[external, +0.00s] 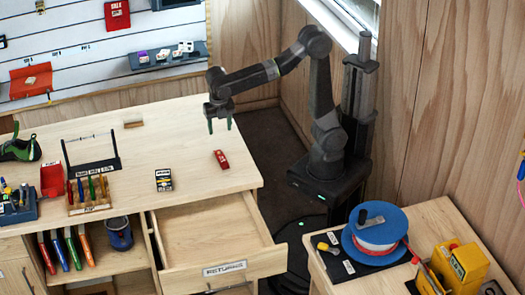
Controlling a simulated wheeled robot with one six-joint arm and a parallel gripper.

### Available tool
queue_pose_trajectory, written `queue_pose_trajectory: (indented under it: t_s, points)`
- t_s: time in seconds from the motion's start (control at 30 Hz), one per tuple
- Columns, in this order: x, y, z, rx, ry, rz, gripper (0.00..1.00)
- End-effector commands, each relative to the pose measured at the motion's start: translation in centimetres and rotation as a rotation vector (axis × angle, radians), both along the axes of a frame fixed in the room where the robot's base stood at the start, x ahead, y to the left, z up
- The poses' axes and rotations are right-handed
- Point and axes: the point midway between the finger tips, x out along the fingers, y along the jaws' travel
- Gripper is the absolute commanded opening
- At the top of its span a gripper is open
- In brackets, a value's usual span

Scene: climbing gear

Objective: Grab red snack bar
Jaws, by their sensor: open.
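The red snack bar (221,159) lies flat on the wooden worktop, near its right edge. It is small, with a pale mark on it. My gripper (220,126) hangs above and a little behind the bar, with its two green-tipped fingers pointing down and apart. The jaws are open and empty, and they do not touch the bar. Nothing hides the bar in this view.
A small dark box (164,180) lies left of the bar. A tool rack (90,193) and a red bin (52,180) stand farther left. An open drawer (215,228) juts out below the worktop (190,140). The worktop around the bar is clear.

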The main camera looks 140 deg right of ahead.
Motion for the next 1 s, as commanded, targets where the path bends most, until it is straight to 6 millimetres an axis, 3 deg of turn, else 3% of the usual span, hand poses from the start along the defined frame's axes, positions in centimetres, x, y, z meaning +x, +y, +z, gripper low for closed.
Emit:
queue_pose_trajectory:
  t_s: [0.13,0.4,0.67,1.0]
  points:
    - [-0.4,0.0,-1.4,0.006,-0.005,-0.018,0.56]
    - [-0.3,0.0,-6.7,0.005,-0.003,-0.014,0.56]
    - [-0.3,0.0,-8.8,0.003,-0.005,-0.013,0.56]
    - [-0.1,0.1,-13.3,0.004,-0.003,-0.012,0.56]
